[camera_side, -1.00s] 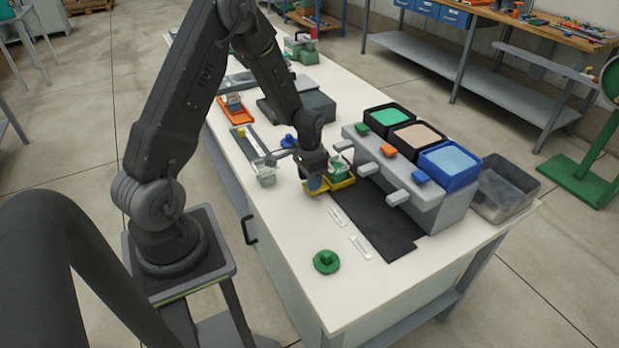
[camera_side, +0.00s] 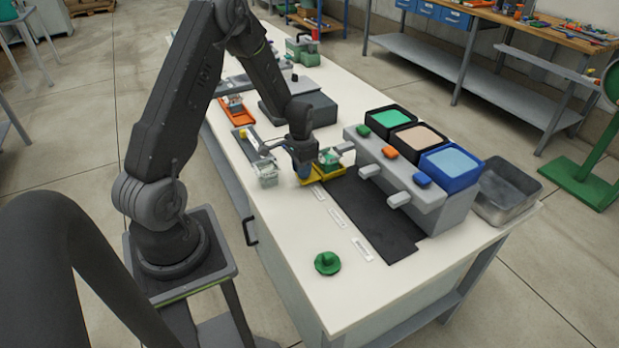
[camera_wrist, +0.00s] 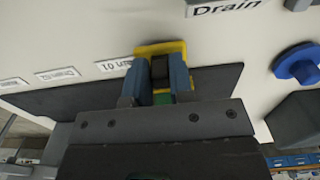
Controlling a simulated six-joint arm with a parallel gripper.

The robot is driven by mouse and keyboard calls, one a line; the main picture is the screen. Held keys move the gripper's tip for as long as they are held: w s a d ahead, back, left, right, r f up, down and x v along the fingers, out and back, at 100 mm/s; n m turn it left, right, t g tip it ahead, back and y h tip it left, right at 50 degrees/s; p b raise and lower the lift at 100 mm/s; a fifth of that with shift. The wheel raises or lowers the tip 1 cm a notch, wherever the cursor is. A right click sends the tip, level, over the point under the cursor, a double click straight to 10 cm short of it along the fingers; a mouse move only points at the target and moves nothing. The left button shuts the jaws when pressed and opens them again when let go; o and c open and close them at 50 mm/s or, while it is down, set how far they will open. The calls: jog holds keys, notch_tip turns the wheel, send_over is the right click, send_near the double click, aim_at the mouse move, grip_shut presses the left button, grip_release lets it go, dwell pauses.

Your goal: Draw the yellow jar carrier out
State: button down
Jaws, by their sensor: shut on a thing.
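My gripper (camera_side: 304,171) reaches down at the carrier's left end. In the wrist view, the blue fingers of my gripper (camera_wrist: 159,80) are shut on a dark part of the yellow carrier (camera_wrist: 160,48).
The grey dispenser block (camera_side: 395,175) with levers and green, tan and blue tanks stands right of the carrier. A clear jar (camera_side: 268,173) stands close on the left. A green knob (camera_side: 327,263) lies nearer on the table. The "Drain" label (camera_wrist: 225,8) shows in the wrist view.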

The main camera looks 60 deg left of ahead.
jog(key=a, duration=0.6)
jog(key=shift+a, duration=0.1)
jog(key=c, duration=1)
grip_release()
jog(key=shift+r, duration=0.1)
notch_tip(320, 180, up, 14)
